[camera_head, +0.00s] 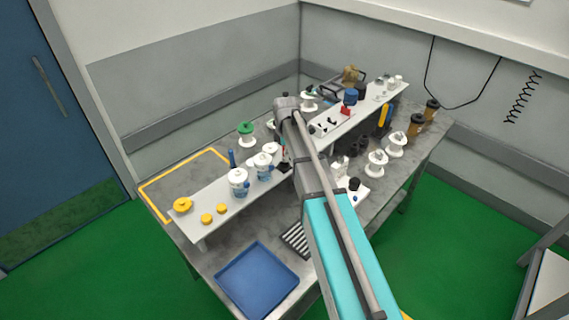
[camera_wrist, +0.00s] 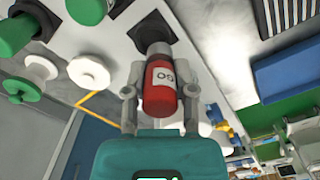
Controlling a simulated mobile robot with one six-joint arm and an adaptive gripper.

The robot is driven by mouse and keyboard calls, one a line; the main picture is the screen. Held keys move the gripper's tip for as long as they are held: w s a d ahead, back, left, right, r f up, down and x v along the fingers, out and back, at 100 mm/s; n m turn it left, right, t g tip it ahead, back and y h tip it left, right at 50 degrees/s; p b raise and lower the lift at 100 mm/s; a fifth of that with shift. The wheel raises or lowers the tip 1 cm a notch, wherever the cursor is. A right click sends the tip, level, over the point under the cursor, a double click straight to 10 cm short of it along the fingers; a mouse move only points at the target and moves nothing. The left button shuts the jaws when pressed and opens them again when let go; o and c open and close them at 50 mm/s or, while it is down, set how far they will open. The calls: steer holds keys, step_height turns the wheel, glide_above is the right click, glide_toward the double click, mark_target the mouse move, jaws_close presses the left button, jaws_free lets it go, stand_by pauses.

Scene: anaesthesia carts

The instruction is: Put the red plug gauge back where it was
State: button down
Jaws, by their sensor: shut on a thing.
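The red plug gauge (camera_wrist: 161,90), a red cylinder with a white label reading "GO", is in the wrist view between the two fingers of my gripper (camera_wrist: 159,84). The gripper is shut on its red body. Its grey metal end points to a black square piece (camera_wrist: 152,31) on the pale board. The end overlaps that piece in the picture; I cannot tell whether it touches or sits in it. In the head view my arm hides most of the gripper and gauge, over the middle of the bench near the raised white shelf (camera_head: 215,200).
Green-and-white spools (camera_wrist: 40,70) stand close by in the wrist view. White-lidded jars (camera_head: 238,180) and yellow pieces (camera_head: 182,205) are on the shelf's near end. A blue tray (camera_head: 257,280) lies at the front. The yellow-outlined area (camera_head: 165,180) at the left is mostly clear.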

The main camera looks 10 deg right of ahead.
steer(key=shift+w+f, duration=0.1)
stand_by(0.3)
steer(key=shift+w+a+f+b, duration=0.2)
steer(key=shift+w+f+b, duration=0.2)
steer(key=shift+f+b, duration=1.6)
steer(key=shift+f, duration=0.15)
steer(key=shift+c, duration=2.2)
jaws_free()
step_height(320, 180, up, 12)
steer(key=p, duration=1.2)
steer(key=shift+r, duration=0.2)
